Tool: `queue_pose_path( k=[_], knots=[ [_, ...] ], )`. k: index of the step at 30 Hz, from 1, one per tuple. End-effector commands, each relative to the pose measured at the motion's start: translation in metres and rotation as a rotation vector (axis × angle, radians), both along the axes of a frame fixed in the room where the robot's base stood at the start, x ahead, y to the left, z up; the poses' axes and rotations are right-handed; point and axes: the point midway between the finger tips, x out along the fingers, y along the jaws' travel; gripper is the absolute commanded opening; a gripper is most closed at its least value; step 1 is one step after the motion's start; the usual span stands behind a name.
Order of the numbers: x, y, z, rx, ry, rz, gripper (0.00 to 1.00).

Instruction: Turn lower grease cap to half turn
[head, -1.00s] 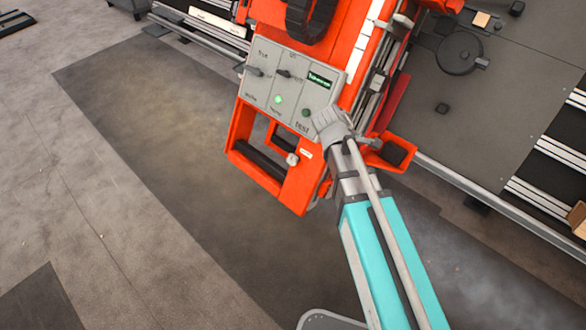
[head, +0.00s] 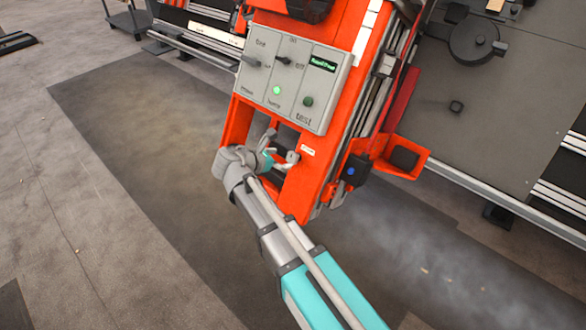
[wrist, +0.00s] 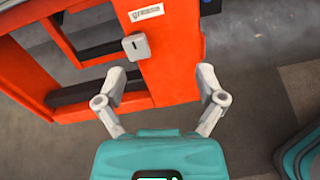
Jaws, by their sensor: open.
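The lower grease cap (wrist: 136,46) is a small pale grey knob with a dark slot. It sits on the orange frame under a white label reading "grease" in the wrist view. In the head view the cap (head: 292,157) shows on the lower part of the orange gantry, just right of my gripper (head: 279,150). In the wrist view my gripper (wrist: 163,82) is open and empty. Its two fingers straddle the orange post below the cap in the picture, with the cap ahead and a little left of centre. No contact with the cap shows.
A grey control panel (head: 292,82) with knobs and a green light sits above the cap. An orange bracket (head: 418,160) juts out to the right. The frame has open windows left of the cap. Floor (head: 150,180) at the left is clear.

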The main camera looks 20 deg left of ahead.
Motion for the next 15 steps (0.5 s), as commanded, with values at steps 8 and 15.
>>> queue_pose_path(
  k=[8, 15],
  knots=[
    [-0.016, 0.043, -0.022, -0.128, -0.024, 0.120, 0.89],
    [-0.019, 0.048, -0.021, -0.150, -0.027, 0.137, 0.89]
  ],
)
